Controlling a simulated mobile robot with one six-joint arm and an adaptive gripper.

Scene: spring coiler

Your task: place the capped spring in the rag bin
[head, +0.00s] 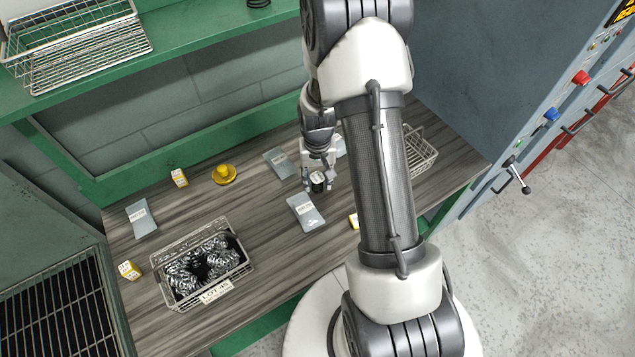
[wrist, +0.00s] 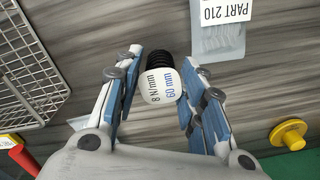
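The capped spring (wrist: 160,83) has a black coil and a round white cap marked "8 N/mm 60 mm". It stands on the wooden bench, cap towards the wrist camera. My gripper (wrist: 162,60) is open, with one finger on each side of the spring and small gaps showing beside the cap. In the head view my gripper (head: 318,184) is low over the bench, with the dark spring between its fingers. I cannot make out a rag bin in either view; my arm hides part of the bench.
A wire basket of metal springs (head: 206,262), labelled LOT 45, stands at the front left. A bagged part (head: 306,212) lies close to my gripper. A yellow knobbed piece (head: 224,174) and small yellow boxes (head: 179,178) are further left. Another wire basket (head: 421,152) is partly behind my arm.

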